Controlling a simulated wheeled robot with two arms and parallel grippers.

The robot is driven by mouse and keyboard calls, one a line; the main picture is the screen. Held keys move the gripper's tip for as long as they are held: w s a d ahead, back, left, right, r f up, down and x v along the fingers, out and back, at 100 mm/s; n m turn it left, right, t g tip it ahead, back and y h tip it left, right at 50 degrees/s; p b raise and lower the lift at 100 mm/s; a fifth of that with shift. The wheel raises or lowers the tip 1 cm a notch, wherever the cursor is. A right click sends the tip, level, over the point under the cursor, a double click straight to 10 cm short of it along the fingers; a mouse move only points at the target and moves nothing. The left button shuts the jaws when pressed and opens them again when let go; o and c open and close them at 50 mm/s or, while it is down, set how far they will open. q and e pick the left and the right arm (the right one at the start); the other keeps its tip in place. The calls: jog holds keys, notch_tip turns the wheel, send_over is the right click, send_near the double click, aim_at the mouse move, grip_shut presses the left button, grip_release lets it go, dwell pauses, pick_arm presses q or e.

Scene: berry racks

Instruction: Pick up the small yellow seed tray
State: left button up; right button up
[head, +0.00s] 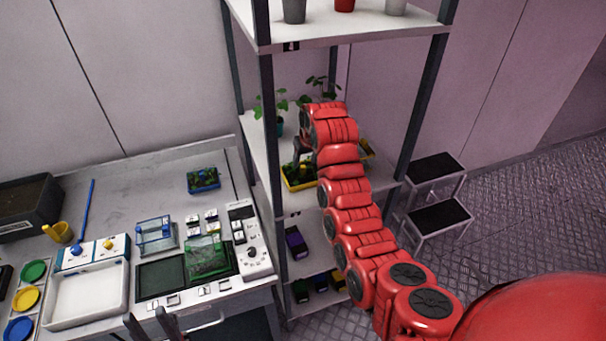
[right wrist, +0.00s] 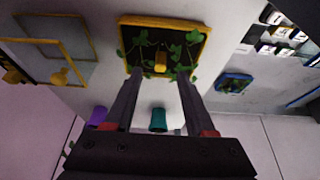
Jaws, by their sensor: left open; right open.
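A small yellow-rimmed seed tray (head: 301,188) with green seedlings sits on the middle shelf of the rack, partly hidden behind my right arm. In the right wrist view the tray (right wrist: 165,20) lies just beyond my fingertips, with a yellow upright piece (right wrist: 161,62) at its middle. My right gripper (right wrist: 160,73) is open and empty, its two fingers to either side of that piece. I cannot tell whether they touch the leaves. In the head view the right gripper is mostly hidden by the arm. My left gripper (head: 150,322) is open and empty at the workbench's front edge.
A yellow-framed clear item (right wrist: 55,18) is beside the tray on the shelf. A teal pot (right wrist: 158,119) and a purple pot (right wrist: 97,116) are close by. A blue seed tray (head: 204,180) stands on the workbench (head: 130,190). Rack posts (head: 270,130) flank the shelf.

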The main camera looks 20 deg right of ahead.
aim_at(303, 166)
jog(key=shift+p+x, duration=0.5)
jog(key=shift+x, duration=1.15)
grip_shut()
